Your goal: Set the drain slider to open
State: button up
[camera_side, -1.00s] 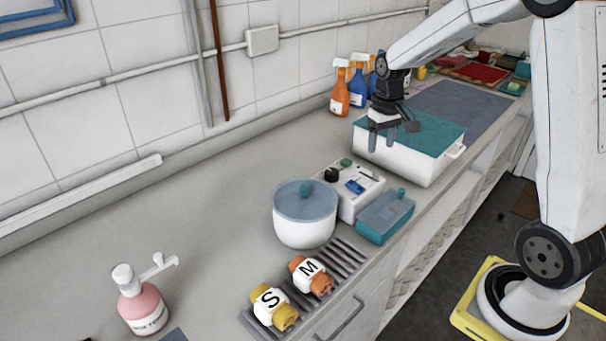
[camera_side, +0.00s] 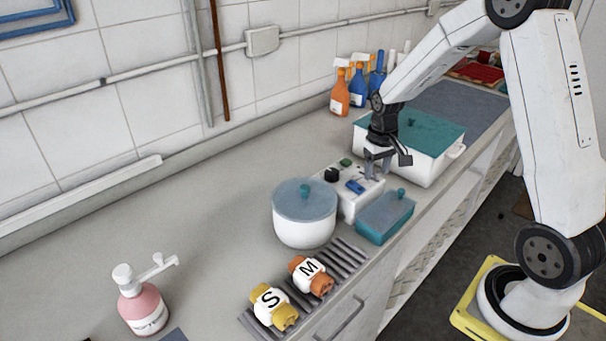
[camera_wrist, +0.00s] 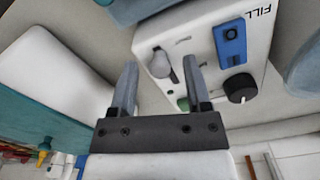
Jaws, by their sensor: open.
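A white control box (camera_side: 349,205) stands on the counter between the pot and the large white bin. In the wrist view its face (camera_wrist: 205,70) carries a grey lever-like knob (camera_wrist: 161,63), which looks like the drain slider, though I read no drain label or open mark. My gripper (camera_side: 376,160) is over the box's right end, fingers pointing down. In the wrist view my open gripper (camera_wrist: 160,62) has one finger on each side of the grey knob. I cannot tell whether either finger touches it. In the side view my gripper covers that part of the box.
The box also has a blue switch (camera_wrist: 230,44) by a FILL label, a black knob (camera_wrist: 240,88) and a green button (camera_wrist: 183,103). Close around it are a lidded white pot (camera_side: 304,225), a teal box (camera_side: 384,218) and the large white bin (camera_side: 398,160).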

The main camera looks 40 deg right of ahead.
grip_shut()
dwell(1.4)
